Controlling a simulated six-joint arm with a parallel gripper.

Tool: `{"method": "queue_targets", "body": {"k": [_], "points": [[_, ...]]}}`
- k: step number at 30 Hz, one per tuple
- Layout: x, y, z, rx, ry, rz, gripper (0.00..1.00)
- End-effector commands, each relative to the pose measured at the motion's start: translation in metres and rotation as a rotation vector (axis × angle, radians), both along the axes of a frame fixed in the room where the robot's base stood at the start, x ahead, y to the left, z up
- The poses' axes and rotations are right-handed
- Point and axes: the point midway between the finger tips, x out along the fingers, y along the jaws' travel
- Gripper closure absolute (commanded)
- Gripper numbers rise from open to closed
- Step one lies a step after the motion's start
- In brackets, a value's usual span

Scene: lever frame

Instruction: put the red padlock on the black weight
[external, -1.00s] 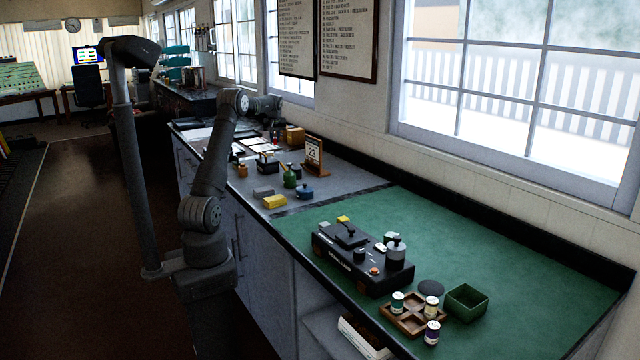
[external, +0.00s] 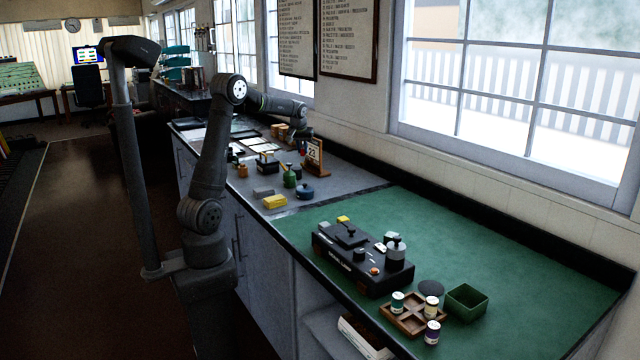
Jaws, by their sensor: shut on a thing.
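My gripper (external: 303,140) is at the end of my raised arm, over the far counter beside the desk calendar. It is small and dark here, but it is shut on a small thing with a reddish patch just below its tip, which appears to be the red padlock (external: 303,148). The padlock's shape is too small to make out, and it seems held above the counter. I cannot tell for sure which dark thing is the black weight. Several small dark items stand on the grey counter to the left of the calendar.
The calendar (external: 314,152) stands close to my gripper. A yellow block (external: 275,202), a green bottle (external: 290,180) and a blue pot (external: 306,192) stand nearer. A black lever box (external: 350,268), wooden tray (external: 404,325) and green bin (external: 466,303) are on the green mat.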

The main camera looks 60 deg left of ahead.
Motion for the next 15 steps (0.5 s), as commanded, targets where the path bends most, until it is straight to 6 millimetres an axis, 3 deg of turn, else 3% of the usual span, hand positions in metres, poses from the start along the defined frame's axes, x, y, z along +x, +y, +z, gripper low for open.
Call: {"method": "queue_targets", "body": {"k": [6, 10, 15], "points": [[-0.002, 0.048, -0.029, 0.000, 0.001, 0.004, 1.00], [-0.001, 0.063, -0.037, 0.000, 0.000, 0.001, 1.00], [-0.001, 0.068, -0.045, 0.000, 0.001, 0.000, 1.00]]}}
